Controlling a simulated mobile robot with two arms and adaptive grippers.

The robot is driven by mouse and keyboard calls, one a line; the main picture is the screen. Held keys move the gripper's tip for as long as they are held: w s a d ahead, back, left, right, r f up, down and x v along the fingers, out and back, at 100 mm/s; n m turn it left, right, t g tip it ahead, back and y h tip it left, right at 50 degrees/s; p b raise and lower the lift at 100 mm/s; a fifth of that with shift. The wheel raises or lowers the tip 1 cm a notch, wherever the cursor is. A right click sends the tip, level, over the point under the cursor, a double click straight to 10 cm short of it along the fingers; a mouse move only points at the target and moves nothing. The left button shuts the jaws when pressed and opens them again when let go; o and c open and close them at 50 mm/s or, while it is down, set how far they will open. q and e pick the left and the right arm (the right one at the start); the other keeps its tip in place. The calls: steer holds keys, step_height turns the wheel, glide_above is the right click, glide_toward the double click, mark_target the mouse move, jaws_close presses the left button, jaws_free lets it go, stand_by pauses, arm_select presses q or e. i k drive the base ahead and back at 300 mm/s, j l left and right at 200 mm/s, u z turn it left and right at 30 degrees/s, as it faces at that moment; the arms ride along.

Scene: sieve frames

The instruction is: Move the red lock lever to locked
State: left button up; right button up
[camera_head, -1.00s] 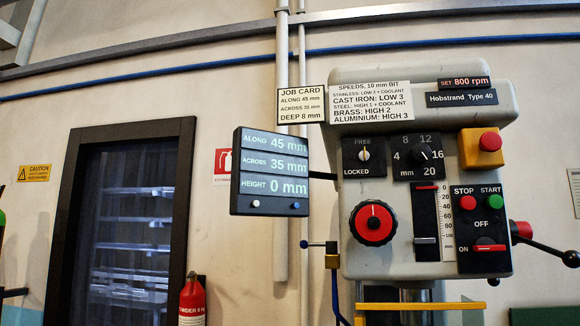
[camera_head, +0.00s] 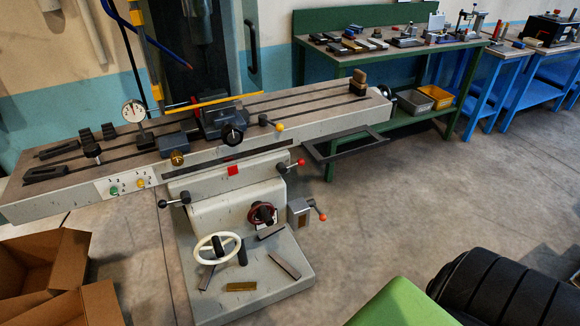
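The milling machine's table (camera_head: 330,110) runs across the left half of the head view. Below it, a lever with a red knob (camera_head: 299,163) sticks out to the right from the front of the machine. A lever with an orange-red knob (camera_head: 321,216) is lower, beside a small grey box (camera_head: 299,213). A black-knobbed lever (camera_head: 175,201) is on the left. I cannot tell from this view which lever is the lock lever, or whether it is locked. Neither of my grippers is in view.
A white handwheel (camera_head: 217,248) and a dark red handwheel (camera_head: 262,214) are on the machine's front. Cardboard boxes (camera_head: 68,260) stand at lower left. A green bench (camera_head: 400,52) is behind at right. Floor (camera_head: 400,210) right of the machine is clear.

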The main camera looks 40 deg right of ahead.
mark_target(282, 169)
steer(key=l+u, duration=0.45)
steer(key=u, duration=0.3)
steer(key=l+u, duration=0.1)
steer(key=l, duration=0.3)
steer(key=k+l+u, duration=0.1)
steer(key=l, duration=0.3)
steer(key=k+l+u, duration=0.1)
steer(key=l, duration=0.3)
steer(key=k+l+u, duration=0.1)
steer(key=l, duration=0.3)
steer(key=k+l+u, duration=0.1)
steer(key=l, duration=0.3)
steer(key=k+l+u, duration=0.1)
steer(key=k+l, duration=0.15)
steer(key=l, duration=0.1)
